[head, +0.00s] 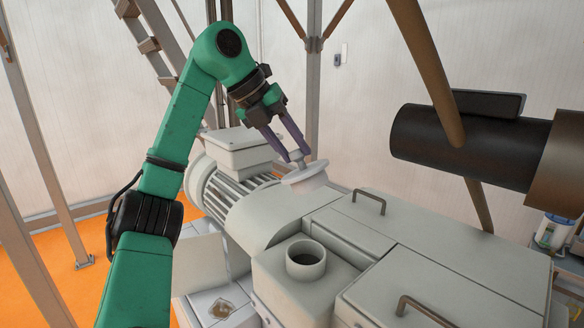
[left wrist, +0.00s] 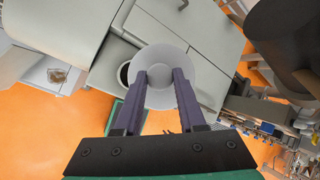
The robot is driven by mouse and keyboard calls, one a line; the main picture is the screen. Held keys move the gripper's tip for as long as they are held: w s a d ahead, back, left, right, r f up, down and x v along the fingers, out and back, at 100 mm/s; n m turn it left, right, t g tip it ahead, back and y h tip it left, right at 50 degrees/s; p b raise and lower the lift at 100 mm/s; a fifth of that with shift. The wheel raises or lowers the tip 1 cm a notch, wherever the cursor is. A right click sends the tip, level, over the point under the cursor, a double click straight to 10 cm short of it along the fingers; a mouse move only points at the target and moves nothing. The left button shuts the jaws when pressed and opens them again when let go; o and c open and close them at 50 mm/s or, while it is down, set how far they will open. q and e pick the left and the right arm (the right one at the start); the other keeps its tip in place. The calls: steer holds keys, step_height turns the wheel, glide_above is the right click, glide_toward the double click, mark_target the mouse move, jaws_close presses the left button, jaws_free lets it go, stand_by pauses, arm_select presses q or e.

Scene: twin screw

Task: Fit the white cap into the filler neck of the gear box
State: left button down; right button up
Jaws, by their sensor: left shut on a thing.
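The white cap (head: 305,178) is a round disc with a small knob on top. My left gripper (head: 297,157) is shut on the cap by its knob and holds it above the gear box, behind the neck in the head view. The cap (left wrist: 165,62) also shows between the fingers of my left gripper (left wrist: 161,75) in the left wrist view. The filler neck (head: 306,260) is an open, upright round collar on the grey gear box (head: 275,283). In the left wrist view the cap partly hides the dark neck opening (left wrist: 125,73). My right gripper is not in view.
A ribbed motor (head: 232,190) lies behind the gear box. Lids with handles (head: 369,201) lie to the right of the neck. A thick black cylinder (head: 465,147) and brown struts (head: 425,55) stand at the upper right. The space directly above the neck is clear.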

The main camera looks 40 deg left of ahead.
mark_target(305, 193)
arm_select(q)
step_height(305, 193, up, 2)
steer(key=shift+s, duration=0.1)
steer(key=f+m, duration=0.2)
steer(key=f, duration=0.2)
steer(key=w+d+f+m+g+y, duration=0.1)
steer(key=f+m, duration=0.2)
steer(key=d+f+m, duration=0.1)
steer(key=f+m, duration=0.1)
steer(key=f, duration=0.2)
steer(key=shift+w+d+f+m+y, duration=0.2)
steer(key=shift+w+f+m+y, duration=0.1)
steer(key=shift+f+y, duration=0.1)
step_height(305, 193, down, 8)
steer(key=b, duration=0.3)
steer(key=shift+s+d+f+m, duration=0.15)
steer(key=shift+s+f+m, duration=0.1)
steer(key=shift+s+m, duration=0.05)
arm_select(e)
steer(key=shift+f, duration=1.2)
arm_select(q)
steer(key=shift+c, duration=2.1)
jaws_free()
